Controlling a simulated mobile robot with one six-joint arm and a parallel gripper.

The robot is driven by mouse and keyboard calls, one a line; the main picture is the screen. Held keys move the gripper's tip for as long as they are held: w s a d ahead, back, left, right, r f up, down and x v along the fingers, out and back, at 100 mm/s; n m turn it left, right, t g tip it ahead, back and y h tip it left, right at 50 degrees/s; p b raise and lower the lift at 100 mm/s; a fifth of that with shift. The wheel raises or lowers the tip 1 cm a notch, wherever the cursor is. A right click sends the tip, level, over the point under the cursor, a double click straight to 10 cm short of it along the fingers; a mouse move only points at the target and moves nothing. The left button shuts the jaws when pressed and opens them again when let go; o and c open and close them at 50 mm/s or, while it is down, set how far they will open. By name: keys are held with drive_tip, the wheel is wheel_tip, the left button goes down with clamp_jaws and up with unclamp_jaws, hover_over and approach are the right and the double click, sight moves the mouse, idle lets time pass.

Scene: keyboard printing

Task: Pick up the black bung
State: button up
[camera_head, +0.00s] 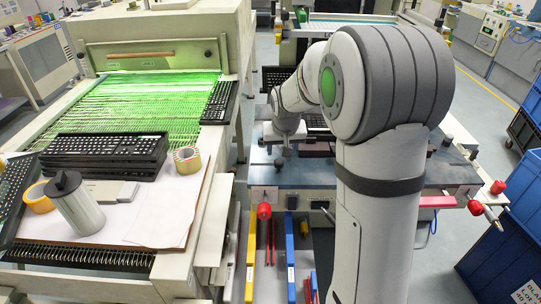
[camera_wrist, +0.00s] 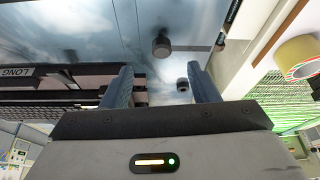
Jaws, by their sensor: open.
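Two small dark knob-like pieces show in the wrist view. One dark round piece (camera_wrist: 161,45) stands on the blue-grey surface beyond my fingertips. A smaller dark piece (camera_wrist: 182,84) with a light rim shows between the fingers. Either may be the black bung; I cannot tell which. My gripper (camera_wrist: 160,68) is open, its two blue fingers spread apart with nothing seen held. In the head view my arm reaches over the blue-grey worktop (camera_head: 335,176), and its end is small and partly unclear there.
A black part marked LONG (camera_wrist: 15,72) lies beside one finger. On the left, a conveyor table holds stacked black keyboards (camera_head: 105,150), a grey canister (camera_head: 77,205) and tape rolls (camera_head: 187,160). A red knob (camera_head: 264,211) sits at the worktop's front edge.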

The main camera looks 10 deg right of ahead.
sight(279, 160)
drive_tip(key=x, duration=0.6)
drive_tip(key=w+x, duration=0.1)
drive_tip(key=x, duration=0.3)
drive_tip(key=shift+r+p, duration=0.15)
drive_tip(key=shift+p, duration=0.25)
drive_tip(key=c, duration=1.2)
